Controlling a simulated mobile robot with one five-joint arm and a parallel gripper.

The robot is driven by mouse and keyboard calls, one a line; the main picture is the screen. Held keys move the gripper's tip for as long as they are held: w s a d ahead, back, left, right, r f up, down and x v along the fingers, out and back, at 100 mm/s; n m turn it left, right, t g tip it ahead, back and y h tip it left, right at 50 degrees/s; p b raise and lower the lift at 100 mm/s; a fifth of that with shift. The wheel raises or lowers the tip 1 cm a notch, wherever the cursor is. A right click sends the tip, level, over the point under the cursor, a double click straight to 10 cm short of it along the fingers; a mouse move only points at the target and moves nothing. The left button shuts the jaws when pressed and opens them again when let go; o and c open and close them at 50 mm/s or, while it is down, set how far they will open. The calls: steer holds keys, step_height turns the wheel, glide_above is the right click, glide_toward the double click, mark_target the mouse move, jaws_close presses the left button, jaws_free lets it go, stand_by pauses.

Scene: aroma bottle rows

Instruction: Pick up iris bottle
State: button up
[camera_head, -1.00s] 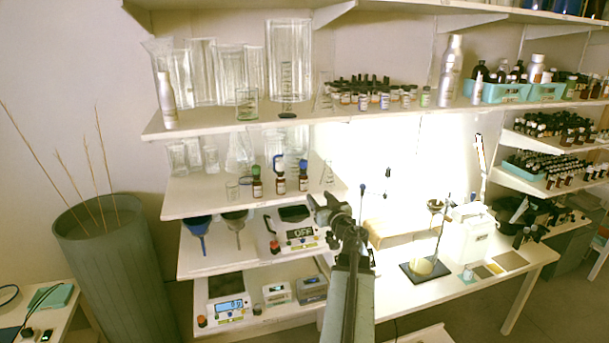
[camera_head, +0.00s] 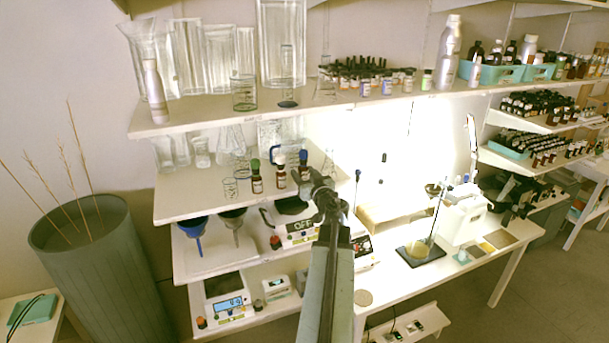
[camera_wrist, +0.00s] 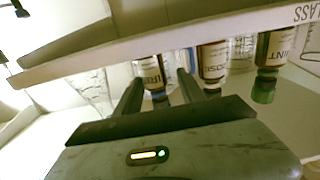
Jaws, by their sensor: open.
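The rose bottle (camera_wrist: 213,60) stands close beside it, then the green-capped mint bottle (camera_wrist: 270,52). Glassware (camera_head: 200,150) stands to the left, and a shelf with many bottles (camera_head: 300,110) is above.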

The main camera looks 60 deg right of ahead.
mark_target(300, 167)
steer(key=x, duration=0.5)
steer(key=shift+d, duration=0.2)
steer(key=shift+s+a, duration=0.15)
steer(key=shift+s, duration=0.05)
jaws_close()
steer(key=shift+r, duration=0.2)
